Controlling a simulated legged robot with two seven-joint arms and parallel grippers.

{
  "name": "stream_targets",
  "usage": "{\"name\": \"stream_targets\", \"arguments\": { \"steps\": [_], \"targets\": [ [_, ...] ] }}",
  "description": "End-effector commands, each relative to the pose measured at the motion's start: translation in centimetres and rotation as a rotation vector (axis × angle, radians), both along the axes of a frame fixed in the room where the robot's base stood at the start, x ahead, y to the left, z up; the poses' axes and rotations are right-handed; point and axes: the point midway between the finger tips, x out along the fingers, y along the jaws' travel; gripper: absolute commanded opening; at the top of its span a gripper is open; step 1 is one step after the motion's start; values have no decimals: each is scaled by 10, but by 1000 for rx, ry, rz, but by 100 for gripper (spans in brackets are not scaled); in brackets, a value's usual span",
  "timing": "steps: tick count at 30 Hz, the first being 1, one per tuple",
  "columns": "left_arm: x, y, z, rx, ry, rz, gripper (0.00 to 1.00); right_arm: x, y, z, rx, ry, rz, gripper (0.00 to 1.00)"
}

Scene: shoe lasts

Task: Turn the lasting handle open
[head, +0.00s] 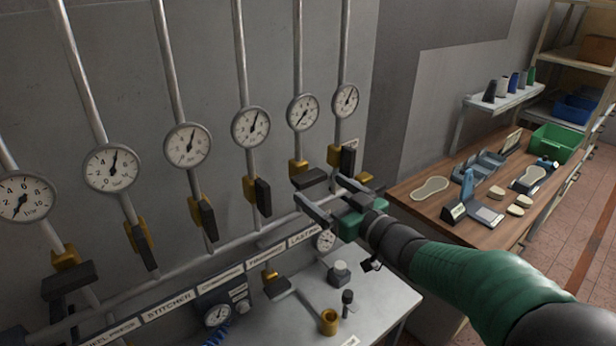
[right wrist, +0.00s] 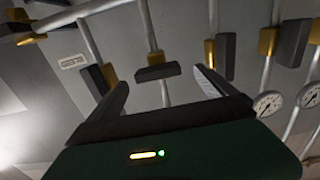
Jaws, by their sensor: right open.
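The LASTING label (head: 303,236) is on the rail below the row of valves. Just above it, a brass valve (head: 298,167) has a dark handle (head: 309,178) lying crosswise to its pipe. I take this for the lasting handle. My right gripper (head: 318,187) is open, its two fingers pointing toward that handle. In the right wrist view the crosswise handle (right wrist: 157,72) appears between the open fingertips (right wrist: 161,80), with a visible gap on both sides. Contact is not visible. My left gripper is out of view.
Neighbouring valve handles hang along their pipes, one at left (head: 263,197) and one at right (head: 348,160). The far-left handle (head: 68,279) is crosswise. Gauges (head: 303,112) line the pipes above. A grey bench (head: 385,300) stands below; a wooden table (head: 405,197) is at right.

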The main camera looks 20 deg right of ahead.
Motion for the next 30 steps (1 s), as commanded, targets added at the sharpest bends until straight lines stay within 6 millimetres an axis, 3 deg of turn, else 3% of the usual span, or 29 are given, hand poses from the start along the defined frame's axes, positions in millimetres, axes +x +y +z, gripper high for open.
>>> {"name": "stream_targets", "arguments": {
  "steps": [3,7,17,30],
  "targets": [
    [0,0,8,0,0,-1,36,25,11,2,0,1,3,95],
    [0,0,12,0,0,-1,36,42,20,2,-3,0,1,95],
    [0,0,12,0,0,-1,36,51,25,1,-5,0,0,95],
    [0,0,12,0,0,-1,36,48,22,1,-4,1,-2,40]
  ]
}}
